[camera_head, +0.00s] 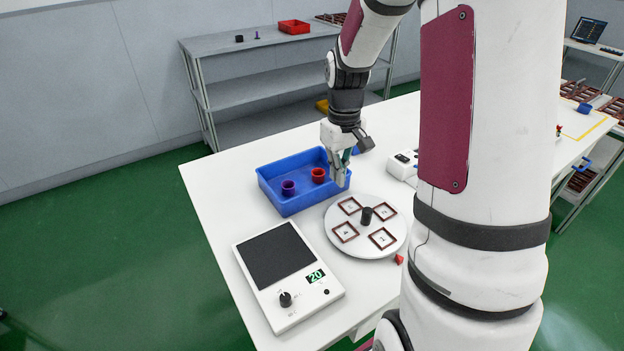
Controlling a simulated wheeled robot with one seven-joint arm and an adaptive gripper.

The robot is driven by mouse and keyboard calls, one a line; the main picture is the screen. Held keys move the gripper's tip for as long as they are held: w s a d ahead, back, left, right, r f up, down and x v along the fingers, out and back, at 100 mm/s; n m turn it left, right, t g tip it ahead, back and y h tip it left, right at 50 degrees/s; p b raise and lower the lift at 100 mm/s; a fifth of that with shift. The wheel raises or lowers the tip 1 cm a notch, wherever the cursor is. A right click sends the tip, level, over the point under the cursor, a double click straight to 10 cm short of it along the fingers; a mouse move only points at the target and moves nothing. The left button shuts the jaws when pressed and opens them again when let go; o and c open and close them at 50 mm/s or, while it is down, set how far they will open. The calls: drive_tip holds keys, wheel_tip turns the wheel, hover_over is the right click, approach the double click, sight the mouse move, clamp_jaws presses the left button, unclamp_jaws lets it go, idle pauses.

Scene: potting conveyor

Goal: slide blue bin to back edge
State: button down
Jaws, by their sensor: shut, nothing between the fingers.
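The blue bin (291,206) sits on the white table (215,219), near its left end. It holds a purple cup (288,187) and a red cup (318,175). My gripper (341,181) points down at the bin's right side, close to its right wall. The fingers are shut with nothing between them. Whether the fingertips touch the bin wall cannot be told from this view. The gripper hides part of the bin's right wall.
A round white turntable (370,248) with several framed squares and a dark knob stands in front of the bin. A white device with a black panel (283,284) is at the front left. A white box (402,164) stands right of my gripper. Bare table lies left of the bin.

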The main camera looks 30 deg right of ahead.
wheel_tip(320, 180, down, 10)
drive_tip(key=shift+a+f, duration=0.1)
drive_tip(key=w, duration=0.2)
drive_tip(key=shift+w+r, duration=0.2)
drive_tip(key=shift+w, duration=0.8)
drive_tip(key=b, duration=1)
approach(293, 170)
drive_tip(key=f, duration=0.5)
drive_tip(key=shift+w+d+f, duration=0.25)
drive_tip(key=shift+w, duration=0.05)
drive_tip(key=shift+w+r, duration=0.1)
drive_tip(key=shift+w, duration=0.25)
drive_tip(key=shift+s, duration=0.15)
